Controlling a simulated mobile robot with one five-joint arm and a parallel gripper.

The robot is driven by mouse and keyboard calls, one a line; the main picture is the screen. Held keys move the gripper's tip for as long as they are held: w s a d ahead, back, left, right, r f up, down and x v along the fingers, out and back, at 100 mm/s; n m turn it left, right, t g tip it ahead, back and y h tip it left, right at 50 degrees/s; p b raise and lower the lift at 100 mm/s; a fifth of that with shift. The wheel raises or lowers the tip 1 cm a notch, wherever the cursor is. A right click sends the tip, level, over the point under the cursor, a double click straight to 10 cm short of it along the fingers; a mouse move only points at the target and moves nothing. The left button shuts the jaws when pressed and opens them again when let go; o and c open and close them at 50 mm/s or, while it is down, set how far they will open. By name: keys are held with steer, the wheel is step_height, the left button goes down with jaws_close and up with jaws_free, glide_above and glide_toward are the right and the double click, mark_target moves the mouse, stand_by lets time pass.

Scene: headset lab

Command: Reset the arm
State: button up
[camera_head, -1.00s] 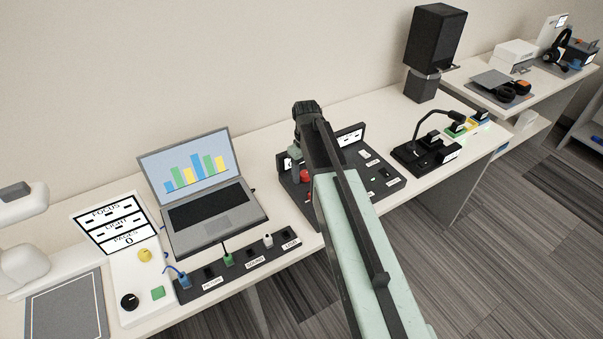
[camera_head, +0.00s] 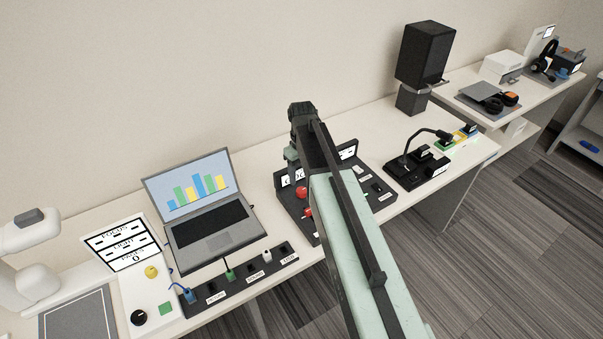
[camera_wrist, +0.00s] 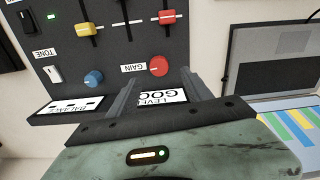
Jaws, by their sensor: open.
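My arm (camera_head: 350,230) reaches forward from the bottom of the head view over the table, its wrist bent down above a dark control panel (camera_head: 379,205). In the wrist view my gripper (camera_wrist: 160,88) is open, its two dark fingers apart with nothing seen held between them. A sign reading LEVEL GOOD (camera_wrist: 163,97) shows between the fingers. I cannot tell whether they touch anything.
A laptop (camera_head: 215,235) stands left of the panel, behind a cable strip (camera_head: 217,293). A black lamp-like device (camera_head: 415,170) and a tall speaker (camera_head: 425,52) stand to the right. A white knob box (camera_head: 150,293) is at the left. Table (camera_head: 365,135) is bare behind the panel.

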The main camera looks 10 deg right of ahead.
steer(key=shift+f, duration=0.1)
steer(key=shift+s+a, duration=0.2)
steer(key=shift+s, duration=0.05)
steer(key=s+a+m, duration=0.1)
steer(key=s+m, duration=0.3)
steer(key=s, duration=0.9)
steer(key=shift+s+m, duration=0.3)
steer(key=shift+m, duration=0.1)
